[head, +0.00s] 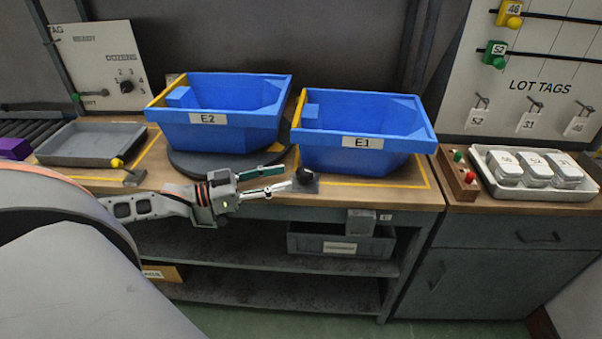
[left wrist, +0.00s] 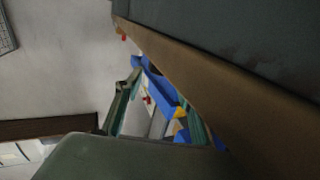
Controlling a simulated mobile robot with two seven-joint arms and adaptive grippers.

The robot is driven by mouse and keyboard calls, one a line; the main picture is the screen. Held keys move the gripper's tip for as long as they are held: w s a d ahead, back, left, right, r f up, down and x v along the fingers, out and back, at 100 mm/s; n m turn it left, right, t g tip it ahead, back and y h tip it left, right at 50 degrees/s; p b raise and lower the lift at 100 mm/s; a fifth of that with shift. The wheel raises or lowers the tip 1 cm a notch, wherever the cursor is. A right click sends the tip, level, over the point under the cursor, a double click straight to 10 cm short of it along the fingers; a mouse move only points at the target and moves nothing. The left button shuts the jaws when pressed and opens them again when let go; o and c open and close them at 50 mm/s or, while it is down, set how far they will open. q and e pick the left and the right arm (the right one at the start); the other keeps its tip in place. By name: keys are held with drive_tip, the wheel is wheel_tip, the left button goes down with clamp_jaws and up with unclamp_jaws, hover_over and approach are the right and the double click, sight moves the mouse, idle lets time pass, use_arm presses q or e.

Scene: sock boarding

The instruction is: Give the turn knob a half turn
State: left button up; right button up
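A black turn knob (head: 306,175) sits at the front edge of the bench, on a small grey plate, between bins E2 and E1. My left gripper (head: 286,178) reaches in from the left, just left of the knob. Its two fingers are spread, one green and one pale, and nothing shows between them. The tips look close to the knob; I cannot tell whether they touch it. In the left wrist view the green fingers (left wrist: 158,112) are apart with blue bins behind; the knob cannot be made out there. My right gripper is not in view.
Blue bin E2 (head: 225,133) stands on a dark round turntable (head: 192,163); blue bin E1 (head: 362,158) stands to its right. A grey tray (head: 90,145) lies at left. A white tray (head: 535,190) holds labelled items at right.

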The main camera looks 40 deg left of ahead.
sight(299, 174)
use_arm(q)
drive_tip(key=x, duration=0.3)
drive_tip(key=shift+w+d+f+b, duration=0.15)
drive_tip(key=shift+w+b, duration=0.1)
drive_tip(key=shift+b, duration=0.15)
drive_tip(key=shift+w+d, duration=0.45)
drive_tip(key=shift+w, duration=0.15)
drive_tip(key=shift+w+d, duration=0.25)
drive_tip(key=shift+w, duration=0.15)
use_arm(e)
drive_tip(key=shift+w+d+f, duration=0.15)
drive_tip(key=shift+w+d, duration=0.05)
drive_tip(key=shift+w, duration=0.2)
